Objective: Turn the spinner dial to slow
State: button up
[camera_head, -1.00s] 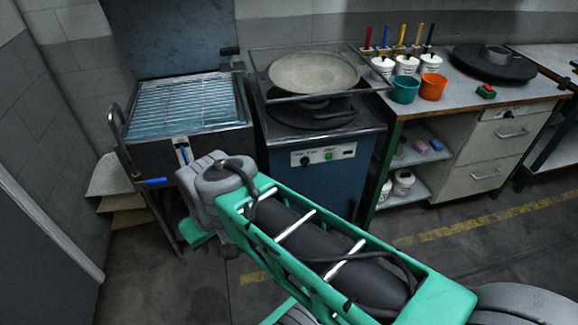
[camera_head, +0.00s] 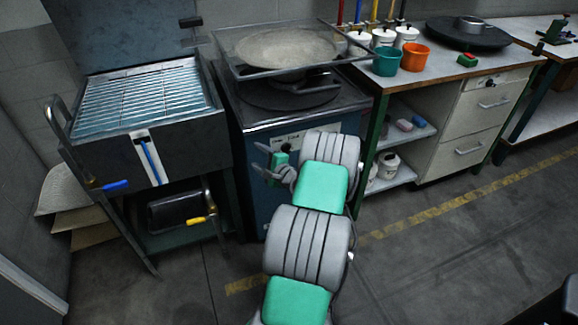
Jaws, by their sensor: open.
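The black turntable (camera_head: 478,34) lies flat on the counter at the upper right, with a grey ring on it. Below it, a small black dial (camera_head: 490,83) sits on the pale front panel above the drawers. Its setting and any marks are too small to read. The press cabinet (camera_head: 258,200) in the middle has its own white control panel (camera_head: 291,140), mostly hidden behind my arm. My gripper (camera_head: 257,158) is open and empty in front of the cabinet, fingers pointing left, close to that panel and well left of the black dial. I cannot tell if it touches the cabinet.
A steamer with a wire rack (camera_head: 140,98) stands at the left. A teal cup (camera_head: 387,62), an orange cup (camera_head: 415,57) and a red-and-green button box (camera_head: 467,60) stand on the counter (camera_head: 437,80).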

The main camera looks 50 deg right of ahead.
aim_at(289, 152)
jog(key=s+d+f+m+h, duration=0.6)
jog(key=s+d+m, duration=0.2)
jog(key=s+d, duration=0.15)
jog(key=b+x, duration=0.1)
jog(key=x, duration=0.5)
jog(key=shift+w+a+r, duration=0.1)
jog(key=shift+w+r, duration=0.05)
jog(key=shift+w, duration=0.15)
jog(key=shift+w+d, duration=0.25)
jog(key=shift+w, duration=0.05)
jog(key=shift+n, duration=0.3)
grip_shut()
